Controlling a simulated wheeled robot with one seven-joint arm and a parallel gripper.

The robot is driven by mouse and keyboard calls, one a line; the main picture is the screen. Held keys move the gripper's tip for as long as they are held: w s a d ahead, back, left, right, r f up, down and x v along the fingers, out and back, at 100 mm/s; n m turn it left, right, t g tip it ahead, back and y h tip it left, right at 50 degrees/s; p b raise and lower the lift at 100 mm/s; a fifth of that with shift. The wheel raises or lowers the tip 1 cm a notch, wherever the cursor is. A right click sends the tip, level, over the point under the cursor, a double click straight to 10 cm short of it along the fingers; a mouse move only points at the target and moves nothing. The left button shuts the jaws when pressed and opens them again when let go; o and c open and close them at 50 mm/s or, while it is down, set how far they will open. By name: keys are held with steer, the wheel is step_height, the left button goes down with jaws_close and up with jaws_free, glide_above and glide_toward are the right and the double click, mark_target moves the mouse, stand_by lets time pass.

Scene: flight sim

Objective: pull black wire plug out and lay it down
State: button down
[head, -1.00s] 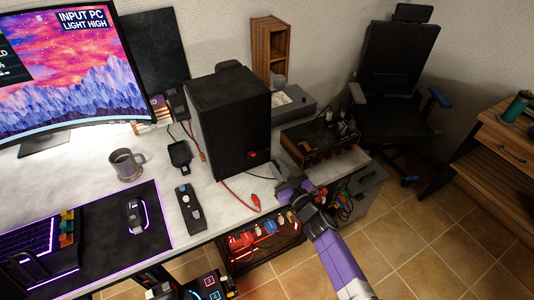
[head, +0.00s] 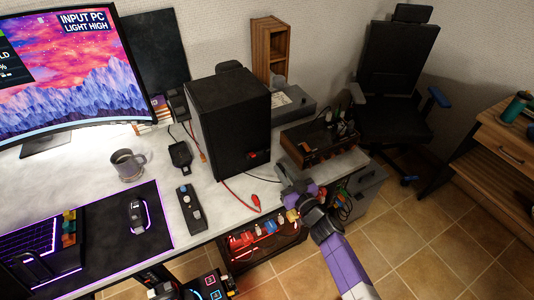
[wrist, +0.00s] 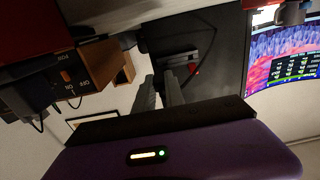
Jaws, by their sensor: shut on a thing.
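My gripper (head: 294,193) is at the desk's front right edge, right of the black box (head: 228,125), in the head view. In the wrist view its fingers (wrist: 165,82) reach toward a dark panel and are close together. They are shut on the black wire plug, which is mostly hidden by the fingers. A thin black wire (head: 262,179) runs over the desk between the box and my gripper. A dark cable also curves beyond the fingers in the wrist view (wrist: 206,55). I cannot tell whether the plug is still in a socket.
A red wire with a red plug (head: 255,199) lies left of my gripper. A wooden-sided device with knobs (head: 320,140) stands behind it. A grey bin (head: 362,188) stands at right.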

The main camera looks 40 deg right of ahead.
steer(key=shift+s+d+p, duration=0.3)
steer(key=shift+s+p, duration=0.05)
steer(key=shift+s, duration=0.3)
steer(key=shift+s+d+p, duration=0.35)
steer(key=shift+s+p, duration=0.05)
steer(key=shift+s, duration=0.3)
steer(key=shift+s+d+p, duration=0.3)
steer(key=shift+s+p, duration=0.05)
steer(key=shift+s, duration=0.3)
steer(key=shift+f+b, duration=2.4)
steer(key=shift+f, duration=0.35)
steer(key=shift+f, duration=0.15)
